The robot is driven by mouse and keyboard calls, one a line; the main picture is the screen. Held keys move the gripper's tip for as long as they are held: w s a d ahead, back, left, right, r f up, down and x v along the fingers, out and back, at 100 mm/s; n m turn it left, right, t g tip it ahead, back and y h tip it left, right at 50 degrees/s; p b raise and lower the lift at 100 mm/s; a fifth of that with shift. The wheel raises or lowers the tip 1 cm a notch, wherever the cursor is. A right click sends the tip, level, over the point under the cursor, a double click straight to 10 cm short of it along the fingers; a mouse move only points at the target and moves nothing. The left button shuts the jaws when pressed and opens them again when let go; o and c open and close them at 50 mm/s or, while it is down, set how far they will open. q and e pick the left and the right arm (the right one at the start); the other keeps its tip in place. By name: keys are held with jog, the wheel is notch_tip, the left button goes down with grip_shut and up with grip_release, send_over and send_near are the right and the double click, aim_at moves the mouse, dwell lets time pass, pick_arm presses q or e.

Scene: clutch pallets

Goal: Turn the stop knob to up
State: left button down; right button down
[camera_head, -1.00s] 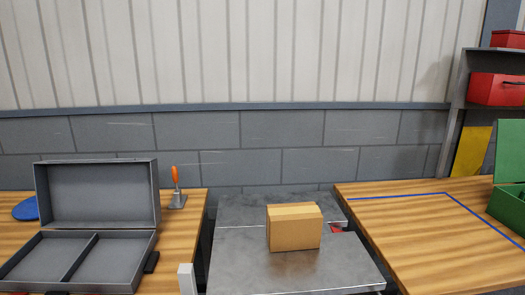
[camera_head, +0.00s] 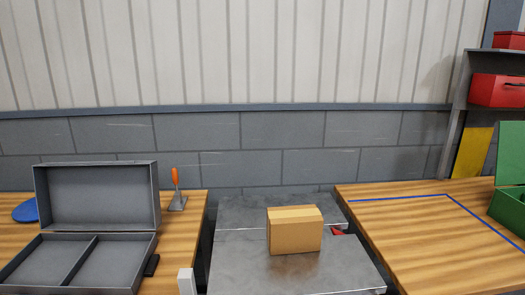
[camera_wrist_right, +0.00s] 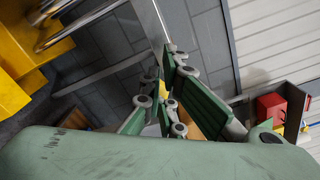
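I cannot make out a stop knob for certain in either view. An upright orange handle (camera_head: 175,176) on a grey base stands on the left wooden table. My right gripper (camera_wrist_right: 168,92) shows in the right wrist view, its green fingers apart, with nothing seen held between them. My left gripper is not in view.
An open grey case (camera_head: 98,225) and a blue disc (camera_head: 26,210) are on the left table. The right wooden table (camera_head: 420,240) has blue tape lines and a green box (camera_head: 508,210). A shelf holds red boxes (camera_head: 496,89). Yellow steps (camera_wrist_right: 20,65) show in the wrist view.

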jog(key=shift+d+r, duration=0.35)
jog(key=shift+d, duration=0.1)
jog(key=shift+f, duration=0.1)
jog(key=s, duration=0.6)
jog(key=shift+r+p, duration=0.4)
dwell(0.4)
